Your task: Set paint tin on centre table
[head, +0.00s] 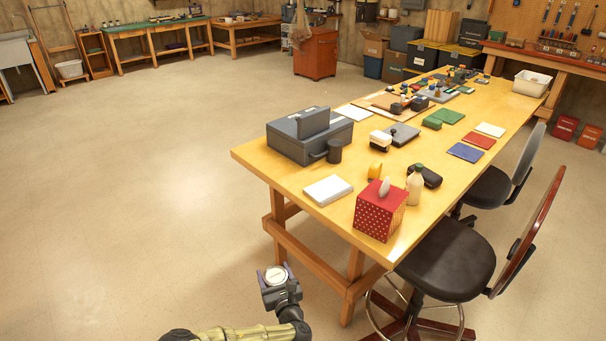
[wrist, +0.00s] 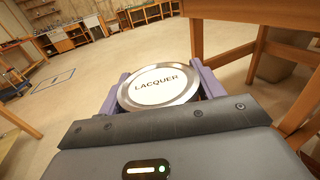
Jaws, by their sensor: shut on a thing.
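The paint tin (head: 275,275) has a white lid with a silver rim. In the wrist view the tin's lid (wrist: 158,86) reads "LACQUER". My gripper (head: 275,279) is shut on the tin, with one purple finger on each side of it in the wrist view (wrist: 160,92). The tin's sides are mostly hidden by the gripper. The gripper is low, in front of the near left end of the long yellow-topped wooden table (head: 240,155) and apart from it. This table stands in the middle of the room.
On the table's near end are a grey box (head: 290,142), a white pad (head: 328,190), a red tissue box (head: 381,212) and a bottle (head: 415,185). Dark stools (head: 445,262) line its right side. Open floor (head: 150,190) lies left. A green-topped bench (head: 150,27) stands far back.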

